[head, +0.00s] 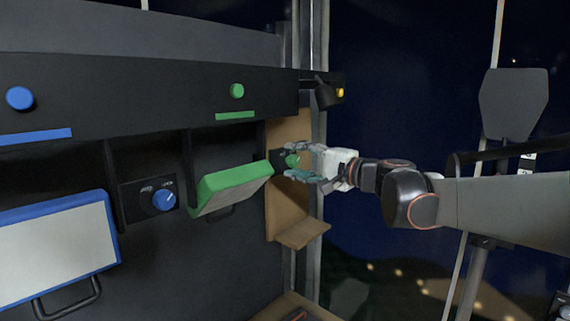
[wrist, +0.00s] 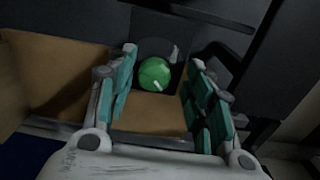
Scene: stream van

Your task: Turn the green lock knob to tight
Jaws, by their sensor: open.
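The green lock knob (head: 292,161) sits on a dark plate beside the wooden panel, right of the green-edged flap. In the wrist view the green knob (wrist: 154,74) is round, with a pale pointer mark toward its lower right. White lettering on the plate beside it is too small to read. My gripper (head: 299,162) is open around or just short of the knob. In the wrist view the teal-padded fingers of my gripper (wrist: 160,90) stand left and right of the knob, apart from it.
A green-edged flap (head: 232,188) hangs tilted open left of my gripper. A blue knob (head: 164,200) and a blue-edged flap (head: 58,245) lie further left. A wooden ledge (head: 302,233) juts out below. A dark lamp-like fitting (head: 326,94) is above my gripper.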

